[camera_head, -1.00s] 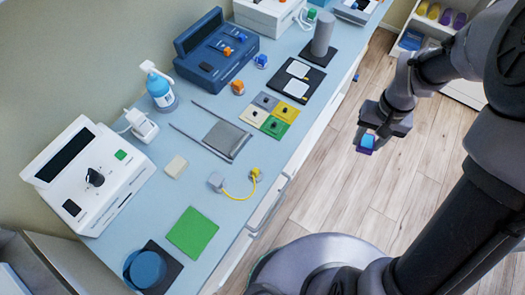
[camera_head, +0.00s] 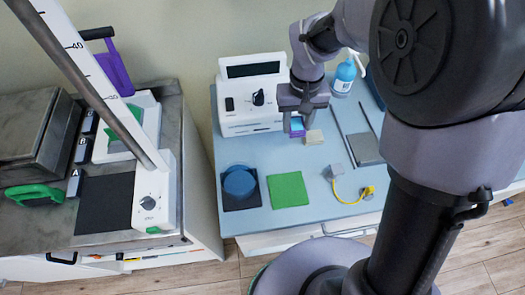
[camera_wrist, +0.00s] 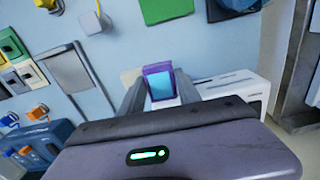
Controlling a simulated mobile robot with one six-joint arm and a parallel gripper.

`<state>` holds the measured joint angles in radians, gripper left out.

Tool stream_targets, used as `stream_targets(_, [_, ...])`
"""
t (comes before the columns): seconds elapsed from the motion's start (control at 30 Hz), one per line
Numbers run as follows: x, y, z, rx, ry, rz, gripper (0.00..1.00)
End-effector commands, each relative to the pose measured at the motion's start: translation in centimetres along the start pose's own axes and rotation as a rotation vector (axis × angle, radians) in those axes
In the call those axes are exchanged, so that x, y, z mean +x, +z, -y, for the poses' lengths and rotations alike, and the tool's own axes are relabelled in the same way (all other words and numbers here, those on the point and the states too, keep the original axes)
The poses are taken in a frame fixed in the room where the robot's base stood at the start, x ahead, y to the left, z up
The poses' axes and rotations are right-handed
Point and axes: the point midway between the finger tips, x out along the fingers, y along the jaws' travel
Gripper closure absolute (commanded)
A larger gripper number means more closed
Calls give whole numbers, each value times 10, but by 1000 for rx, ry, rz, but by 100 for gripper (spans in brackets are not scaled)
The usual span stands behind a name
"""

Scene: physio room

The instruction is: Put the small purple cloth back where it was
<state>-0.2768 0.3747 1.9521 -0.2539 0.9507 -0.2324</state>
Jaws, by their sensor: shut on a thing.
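The small purple cloth (camera_head: 297,129) shows as a small boxy purple piece with a light blue face. My gripper (camera_head: 298,118) points down over the blue table and is shut on it. In the wrist view the purple cloth (camera_wrist: 158,85) sits between the two fingers (camera_wrist: 157,93), with its purple rim around the blue face. In the head view it appears just left of a beige block (camera_head: 314,137) and in front of the white console. I cannot tell whether it touches the table. A flat green square (camera_head: 289,190) lies on the table nearer the front edge.
The white console (camera_head: 252,95) stands behind. A blue round piece on a dark mat (camera_head: 240,203), a grey block with a yellow cable (camera_head: 350,197) and a grey plate (camera_head: 365,149) lie nearby. A blue bottle (camera_head: 344,76) stands behind right. A grey-topped cabinet (camera_head: 185,200) is left.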

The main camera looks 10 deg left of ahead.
Motion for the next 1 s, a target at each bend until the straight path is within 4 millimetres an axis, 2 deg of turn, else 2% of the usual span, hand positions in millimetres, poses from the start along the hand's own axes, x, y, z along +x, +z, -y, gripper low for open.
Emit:
stream_targets(0.07, [-2, -1, 7, -16, 0, -1, 100])
stream_targets(0.17, [6, -1, 10, -23, 0, 2, 100])
stream_targets(0.3, [40, -1, 10, -22, -1, 3, 100])
stream_targets(0.6, [99, -1, 10, -21, -1, 2, 100])
stream_targets(0.93, [100, -1, 10, -21, -1, 0, 100])
stream_targets(0.97, [100, -1, 10, -21, -1, 0, 58])
stream_targets(1.0, [99, -1, 10, -21, 0, 0, 50])
